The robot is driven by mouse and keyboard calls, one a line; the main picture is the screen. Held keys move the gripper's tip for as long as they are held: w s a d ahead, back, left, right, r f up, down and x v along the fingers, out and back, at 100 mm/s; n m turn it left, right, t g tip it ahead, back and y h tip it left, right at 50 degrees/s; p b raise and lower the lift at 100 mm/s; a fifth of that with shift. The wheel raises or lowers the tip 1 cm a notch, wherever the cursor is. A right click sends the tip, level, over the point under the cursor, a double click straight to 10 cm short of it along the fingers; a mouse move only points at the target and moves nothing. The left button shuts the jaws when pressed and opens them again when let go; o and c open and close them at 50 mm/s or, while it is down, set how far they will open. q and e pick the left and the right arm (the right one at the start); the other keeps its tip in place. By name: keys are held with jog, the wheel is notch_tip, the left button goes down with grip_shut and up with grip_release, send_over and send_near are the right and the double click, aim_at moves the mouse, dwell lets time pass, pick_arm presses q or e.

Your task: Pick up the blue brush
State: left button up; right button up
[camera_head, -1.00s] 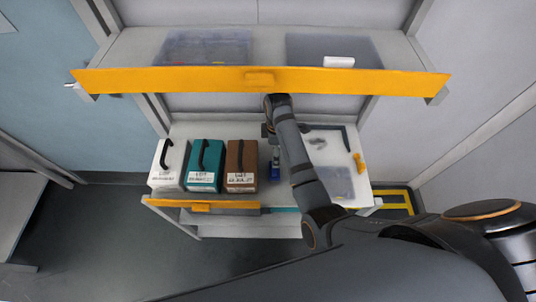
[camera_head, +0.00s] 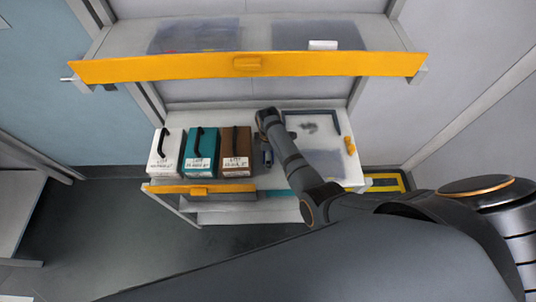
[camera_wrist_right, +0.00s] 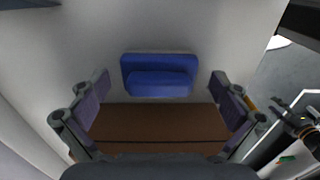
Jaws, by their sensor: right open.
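The blue brush (camera_wrist_right: 159,76) shows in the right wrist view as a blue block against a pale surface, just beyond the fingertips. My right gripper (camera_wrist_right: 162,98) is open, with one finger on each side of the brush's line and nothing between the tips. In the head view my right arm reaches down to the lower shelf, and my right gripper (camera_head: 266,156) is small and partly hidden beside the brown case. The brush cannot be told apart clearly there. My left gripper is not in view.
White (camera_head: 166,152), teal (camera_head: 200,153) and brown (camera_head: 237,152) cases stand left of my gripper. Above is a drawer with a yellow front (camera_head: 320,66). Orange items (camera_head: 349,145) lie at the right.

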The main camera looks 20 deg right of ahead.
jog(key=c, duration=1)
jog(key=shift+c, duration=0.9)
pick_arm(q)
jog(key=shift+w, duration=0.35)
pick_arm(e)
jog(key=shift+c, duration=0.2)
